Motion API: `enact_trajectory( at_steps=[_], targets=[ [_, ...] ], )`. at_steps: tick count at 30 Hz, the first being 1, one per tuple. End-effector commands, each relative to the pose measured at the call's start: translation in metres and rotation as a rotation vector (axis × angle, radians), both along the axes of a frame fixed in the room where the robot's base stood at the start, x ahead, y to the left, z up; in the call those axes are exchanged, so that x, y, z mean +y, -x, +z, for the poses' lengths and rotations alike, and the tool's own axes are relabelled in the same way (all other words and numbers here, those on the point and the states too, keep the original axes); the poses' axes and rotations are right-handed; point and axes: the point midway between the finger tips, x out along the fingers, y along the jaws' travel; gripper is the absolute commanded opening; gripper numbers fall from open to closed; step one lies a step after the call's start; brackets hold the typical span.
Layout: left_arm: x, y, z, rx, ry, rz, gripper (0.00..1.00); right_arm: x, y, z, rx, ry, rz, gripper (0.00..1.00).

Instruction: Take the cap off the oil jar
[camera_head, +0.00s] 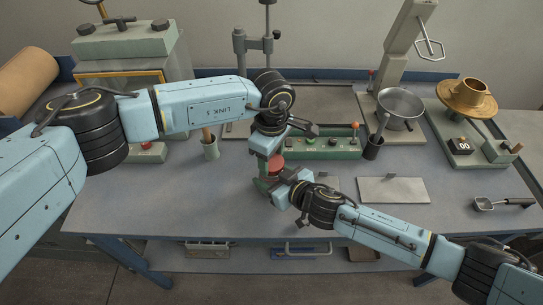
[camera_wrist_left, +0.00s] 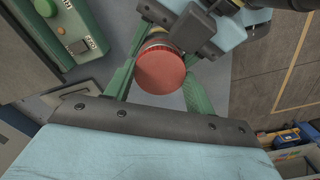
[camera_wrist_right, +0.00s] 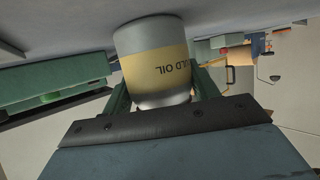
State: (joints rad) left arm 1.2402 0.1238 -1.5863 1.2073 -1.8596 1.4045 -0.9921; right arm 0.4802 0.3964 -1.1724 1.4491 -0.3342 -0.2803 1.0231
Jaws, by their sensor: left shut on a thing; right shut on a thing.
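The round red cap (camera_wrist_left: 161,72) is between the green fingers of my left gripper (camera_wrist_left: 158,80), which is shut on it. In the head view the red cap (camera_head: 275,165) shows just below my left wrist. The oil jar (camera_wrist_right: 155,60) is pale grey with a yellow band lettered "OIL", upside down in the right wrist view. My right gripper (camera_wrist_right: 160,90) is shut around the jar's body, close to the bench. In the head view the jar is mostly hidden by my grippers. Whether the cap still touches the jar's neck is hidden.
Behind the grippers lies a green button box (camera_head: 325,147). A pale plate (camera_head: 393,190) and a scoop (camera_head: 485,204) lie nearer. The bench's left front is clear.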

Motion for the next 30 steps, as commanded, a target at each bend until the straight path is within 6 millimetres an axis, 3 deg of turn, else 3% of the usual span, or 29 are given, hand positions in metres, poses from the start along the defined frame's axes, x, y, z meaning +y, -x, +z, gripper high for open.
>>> enact_trajectory(
  at_steps=[5,12,19,20,25,30],
  targets=[
    [0.0,-0.001,0.009,-0.002,0.001,-0.001,0.27,-0.001,0.0,0.0,0.001,0.001,-0.001,0.0],
    [0.0,-0.001,0.038,-0.002,0.0,-0.001,0.27,-0.001,0.0,0.0,0.001,0.001,-0.001,0.0],
    [0.0,0.0,0.04,0.0,0.0,0.0,0.27,0.0,0.0,0.0,0.001,0.001,-0.001,0.0],
    [0.0,0.0,0.04,0.0,0.0,0.0,0.27,0.0,0.0,0.0,0.001,0.001,-0.001,0.62],
    [0.0,0.0,0.04,0.0,0.0,0.0,0.27,0.0,0.0,0.0,0.001,0.001,-0.001,0.84],
    [0.0,0.0,0.04,0.0,0.0,0.0,0.27,0.0,0.0,0.0,0.0,0.0,-0.001,0.85]
  ],
)
